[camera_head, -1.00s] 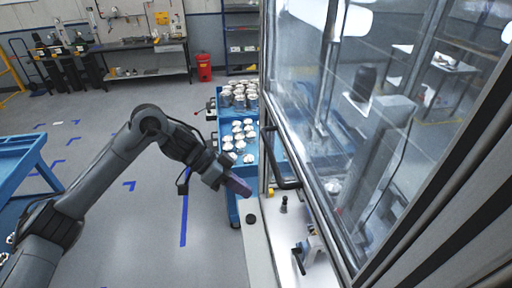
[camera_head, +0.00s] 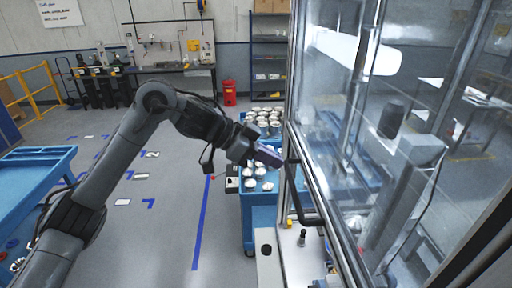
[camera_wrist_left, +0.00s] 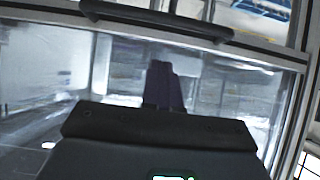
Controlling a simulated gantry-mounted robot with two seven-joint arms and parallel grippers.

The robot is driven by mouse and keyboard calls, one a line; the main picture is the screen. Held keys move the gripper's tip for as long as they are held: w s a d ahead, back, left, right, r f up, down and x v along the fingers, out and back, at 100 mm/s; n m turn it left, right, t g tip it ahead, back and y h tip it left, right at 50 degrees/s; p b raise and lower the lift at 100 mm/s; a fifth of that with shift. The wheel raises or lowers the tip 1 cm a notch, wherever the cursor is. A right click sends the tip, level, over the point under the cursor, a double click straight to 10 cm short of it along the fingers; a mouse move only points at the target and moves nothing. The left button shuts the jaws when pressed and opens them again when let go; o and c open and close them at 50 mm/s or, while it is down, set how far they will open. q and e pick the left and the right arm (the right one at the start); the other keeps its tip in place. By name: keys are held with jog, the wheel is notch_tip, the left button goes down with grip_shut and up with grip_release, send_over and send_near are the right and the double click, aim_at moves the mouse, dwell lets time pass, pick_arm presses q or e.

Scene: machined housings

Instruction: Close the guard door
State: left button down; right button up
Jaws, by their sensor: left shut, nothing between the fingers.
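The guard door (camera_head: 340,130) is a large clear panel in a metal frame, on the right of the head view. Its black bar handle (camera_head: 304,196) is on the frame's near left edge. My left gripper (camera_head: 272,157) is shut and empty, just left of the handle's upper end. I cannot tell whether it touches the door. In the left wrist view the shut fingers (camera_wrist_left: 163,86) show in front of the door's clear panel (camera_wrist_left: 220,80), with the handle (camera_wrist_left: 155,18) across the top. My right gripper is not in view.
A blue cart (camera_head: 262,205) with several round metal parts stands behind and below my left gripper. A white ledge (camera_head: 300,250) with small fittings lies below the handle. A blue table (camera_head: 35,185) is at the left. Open floor lies between.

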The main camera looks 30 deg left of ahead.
pick_arm(q)
notch_tip(320, 180, down, 6)
jog(key=w+d+p, duration=0.1)
jog(key=d+p, duration=0.1)
jog(key=shift+w+d+r, duration=0.2)
jog(key=shift+w+d, duration=0.15)
jog(key=shift+w, duration=0.05)
